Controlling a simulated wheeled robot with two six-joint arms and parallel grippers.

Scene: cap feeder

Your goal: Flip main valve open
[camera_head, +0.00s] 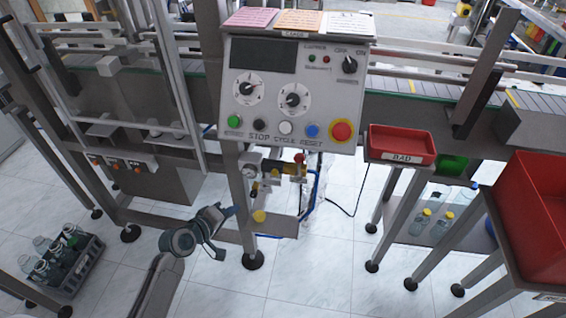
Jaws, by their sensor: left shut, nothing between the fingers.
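A small valve assembly (276,172) is mounted on the machine frame below the control panel. It has a round gauge, yellow parts, a red knob (299,158) at its right and blue tubing. Which part is the main valve handle is too small to tell. A yellow cup-like part (259,216) hangs lower down. My left gripper (232,211) is shut and empty. It is left of and below the valve assembly, near the vertical frame post, with a visible gap to the yellow part. My right gripper is not in view.
The control panel (290,135) with dials and buttons hangs above the valve assembly. A red tray (402,142) marked BAD and a large red bin (533,215) stand right. A bottle crate (62,268) sits on the floor at left. A metal post (245,215) stands beside my gripper.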

